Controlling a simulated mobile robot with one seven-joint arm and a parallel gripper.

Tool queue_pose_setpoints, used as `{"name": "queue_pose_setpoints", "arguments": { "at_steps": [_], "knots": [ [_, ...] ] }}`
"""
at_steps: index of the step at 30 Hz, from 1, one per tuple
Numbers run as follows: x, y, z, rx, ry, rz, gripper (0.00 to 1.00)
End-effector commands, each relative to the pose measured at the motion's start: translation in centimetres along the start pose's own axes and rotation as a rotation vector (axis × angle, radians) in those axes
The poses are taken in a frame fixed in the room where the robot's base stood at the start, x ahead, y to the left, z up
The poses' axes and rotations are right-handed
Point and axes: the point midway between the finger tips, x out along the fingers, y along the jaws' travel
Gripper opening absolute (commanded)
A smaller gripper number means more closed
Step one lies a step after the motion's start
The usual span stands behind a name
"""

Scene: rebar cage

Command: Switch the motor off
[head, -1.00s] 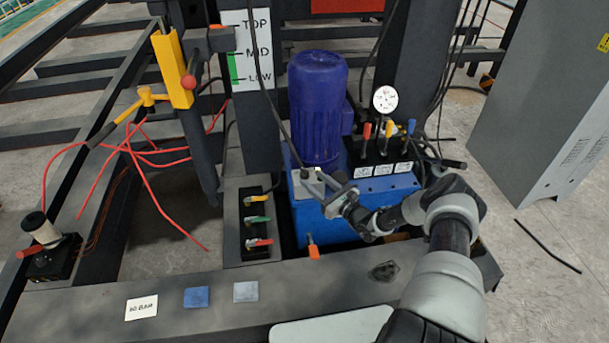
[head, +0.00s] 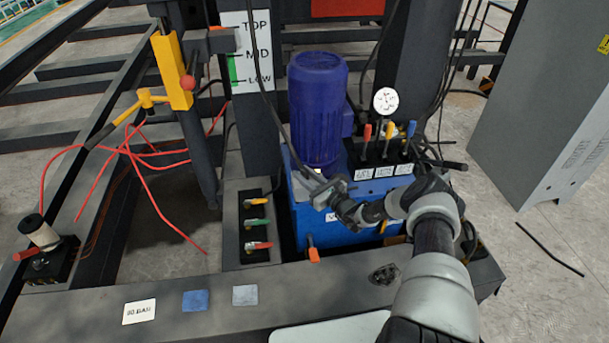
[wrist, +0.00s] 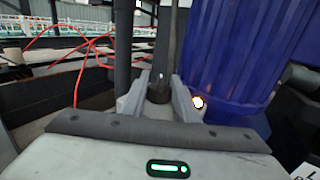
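The motor (head: 318,105) is a ribbed blue-purple cylinder standing upright on a blue box (head: 330,230). Its lower side also shows at the right of the wrist view (wrist: 235,60). My gripper (head: 312,185) is in front of the motor's foot, low and to its left, above the top of the blue box. In the wrist view its two fingers (wrist: 159,90) stand apart; a dark upright shape shows between them, and I cannot tell how near it is. A small round white spot with an orange-red rim (wrist: 198,102) shows just right of the right finger; it may be a button.
Three coloured levers and a pressure gauge (head: 385,101) stand right of the motor. A valve block with coloured handles (head: 257,224) is at the left. A black cable (head: 270,110) hangs down near my gripper. A yellow lever (head: 172,70) stands further left.

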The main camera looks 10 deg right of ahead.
Motion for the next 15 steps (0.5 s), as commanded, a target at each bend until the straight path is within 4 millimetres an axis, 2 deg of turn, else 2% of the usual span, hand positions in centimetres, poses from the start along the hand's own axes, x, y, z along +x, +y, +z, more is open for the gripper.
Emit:
{"name": "queue_pose_setpoints", "arguments": {
  "at_steps": [8,15],
  "knots": [
    [0.14,-0.17,-0.69,-0.006,-0.007,0.090,0.05],
    [0.11,-0.14,-0.19,-0.005,-0.005,0.236,0.05]
  ]
}}
